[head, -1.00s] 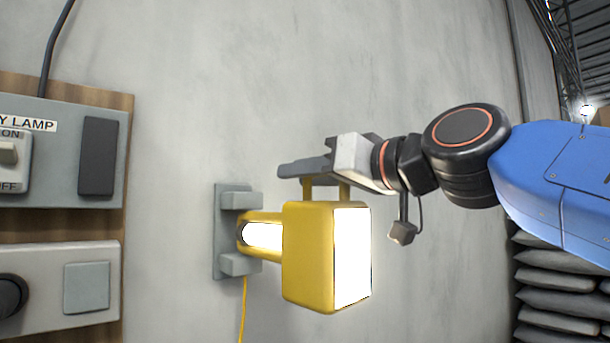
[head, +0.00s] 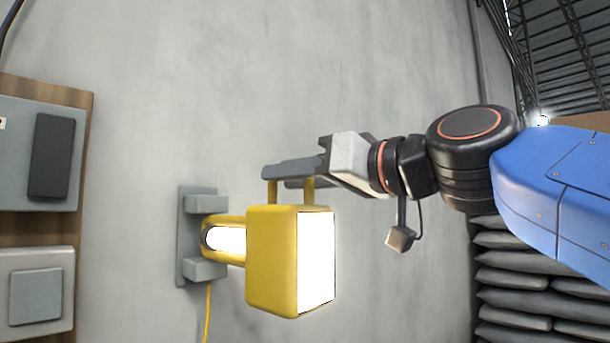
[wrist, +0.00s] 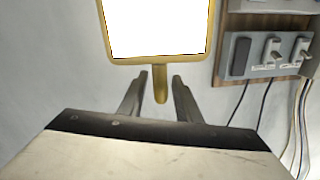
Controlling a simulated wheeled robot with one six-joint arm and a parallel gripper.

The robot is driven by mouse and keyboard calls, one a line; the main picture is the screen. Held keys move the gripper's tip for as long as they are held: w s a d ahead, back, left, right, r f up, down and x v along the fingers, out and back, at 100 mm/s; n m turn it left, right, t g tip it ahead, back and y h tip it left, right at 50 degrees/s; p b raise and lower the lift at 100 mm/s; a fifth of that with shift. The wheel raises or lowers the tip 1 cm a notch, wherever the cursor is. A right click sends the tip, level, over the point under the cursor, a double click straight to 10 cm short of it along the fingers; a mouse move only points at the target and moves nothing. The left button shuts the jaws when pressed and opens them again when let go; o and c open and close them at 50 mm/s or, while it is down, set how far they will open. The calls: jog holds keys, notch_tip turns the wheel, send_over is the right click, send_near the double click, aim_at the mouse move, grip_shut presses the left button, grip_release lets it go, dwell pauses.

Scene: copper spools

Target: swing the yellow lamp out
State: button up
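The yellow lamp (head: 270,260) is lit and hangs on a short yellow arm (head: 238,240) from a grey wall bracket (head: 190,235). A yellow handle (head: 307,190) stands on its top. My gripper (head: 268,172) is level with the handle, its fingers reaching in from the right. In the wrist view the lamp's bright face (wrist: 157,25) is at the top, and the handle end (wrist: 160,85) shows between my two fingers (wrist: 160,80). The fingers are apart, with a gap on each side of the handle. Contact is not visible.
A grey box with a dark panel (head: 52,157) and a lower socket box (head: 35,295) sit on a wooden board at the left. Grey sacks (head: 520,290) are stacked at the right. The wall (head: 250,80) above the lamp is bare.

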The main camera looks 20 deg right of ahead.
jog(key=shift+v, duration=1)
jog(key=shift+s+d, duration=0.15)
jog(key=shift+s, duration=0.05)
jog(key=shift+s, duration=0.25)
